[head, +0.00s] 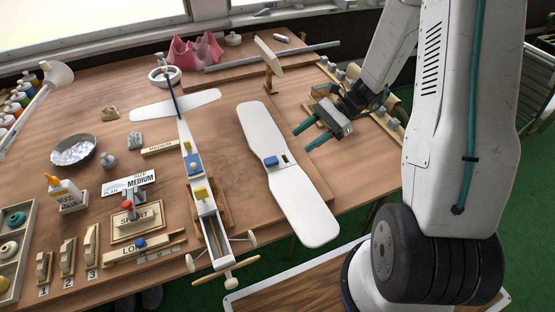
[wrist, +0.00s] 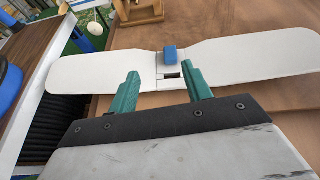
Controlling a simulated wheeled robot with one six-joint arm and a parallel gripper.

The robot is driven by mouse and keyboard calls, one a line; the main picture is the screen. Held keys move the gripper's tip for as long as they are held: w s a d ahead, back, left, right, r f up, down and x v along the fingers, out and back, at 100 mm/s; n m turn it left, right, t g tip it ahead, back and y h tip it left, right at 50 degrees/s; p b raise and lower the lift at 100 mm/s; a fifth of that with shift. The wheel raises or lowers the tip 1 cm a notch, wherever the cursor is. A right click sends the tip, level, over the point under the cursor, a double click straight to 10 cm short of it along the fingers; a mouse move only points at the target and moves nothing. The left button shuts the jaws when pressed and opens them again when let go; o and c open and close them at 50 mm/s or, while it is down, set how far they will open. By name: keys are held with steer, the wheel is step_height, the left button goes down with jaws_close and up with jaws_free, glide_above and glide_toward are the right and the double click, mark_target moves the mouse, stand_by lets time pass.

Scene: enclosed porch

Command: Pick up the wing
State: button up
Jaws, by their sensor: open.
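The white wing (head: 283,173) lies flat on the wooden table, running from the upper middle down to the right front edge. A blue block (head: 270,161) and a dark slot sit at its middle. In the wrist view the wing (wrist: 240,62) stretches across the picture, with the blue block (wrist: 170,54) beyond my fingertips. My gripper (head: 307,137) is open and empty, to the right of the wing's middle. In the wrist view its teal fingers (wrist: 160,83) point at the wing's centre and overlap its near edge; I cannot tell whether they touch it.
A model plane fuselage (head: 196,177) stands left of the wing. A wooden stand (head: 268,77) is behind it. Numbered blocks, a glue bottle (head: 65,194) and a bowl (head: 74,151) occupy the left. The table's right edge is close to the wing.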

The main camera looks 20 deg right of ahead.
mark_target(285, 154)
steer(key=shift+w+d+f+m+t, duration=0.2)
steer(key=shift+f+m, duration=0.15)
steer(key=shift+f, duration=0.2)
steer(key=shift+w+d+f+m+t, duration=0.15)
steer(key=shift+f+m, duration=0.2)
steer(key=shift+f, duration=0.2)
steer(key=x, duration=0.7)
steer(key=shift+w+a+f, duration=0.25)
steer(key=shift+a, duration=0.05)
steer(key=c, duration=0.8)
